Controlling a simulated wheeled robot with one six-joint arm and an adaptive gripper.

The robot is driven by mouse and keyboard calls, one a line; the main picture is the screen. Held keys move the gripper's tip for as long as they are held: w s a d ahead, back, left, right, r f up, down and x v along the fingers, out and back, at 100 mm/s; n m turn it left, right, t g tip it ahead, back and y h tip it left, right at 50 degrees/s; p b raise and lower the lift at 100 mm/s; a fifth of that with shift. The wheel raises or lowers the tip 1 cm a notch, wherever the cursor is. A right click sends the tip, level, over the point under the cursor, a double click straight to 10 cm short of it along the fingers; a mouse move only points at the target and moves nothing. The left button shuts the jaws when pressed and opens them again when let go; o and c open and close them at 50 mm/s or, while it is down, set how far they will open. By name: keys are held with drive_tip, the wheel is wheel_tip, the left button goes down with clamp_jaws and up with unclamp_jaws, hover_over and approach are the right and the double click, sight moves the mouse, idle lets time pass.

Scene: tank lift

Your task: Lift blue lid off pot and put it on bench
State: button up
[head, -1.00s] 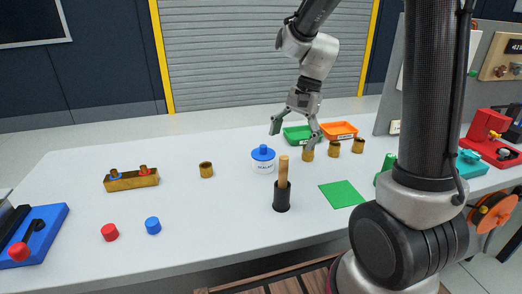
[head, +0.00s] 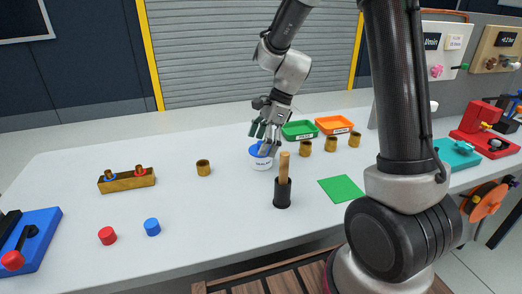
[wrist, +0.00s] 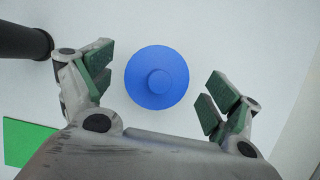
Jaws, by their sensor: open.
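The pot (head: 262,164) is a small white labelled jar standing upright on the bench (head: 200,225). Its blue lid (head: 255,150) is on top, partly hidden by my gripper in the head view. In the wrist view the round blue lid (wrist: 157,78) with its raised centre knob lies between my two fingers, with clear gaps on both sides. My gripper (wrist: 155,90) is open and empty, with green finger pads. In the head view my gripper (head: 264,137) is just above the lid; I cannot tell whether it touches the lid.
A black holder (head: 282,193) with a wooden handle stands close in front of the pot. Several brass cups (head: 331,144) stand to the right. Green (head: 299,130) and orange (head: 334,125) trays lie behind.

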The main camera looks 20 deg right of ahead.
drive_tip(key=shift+a+f, duration=0.1)
drive_tip(key=shift+f, duration=0.15)
drive_tip(key=c, duration=0.9)
drive_tip(key=shift+o, duration=0.2)
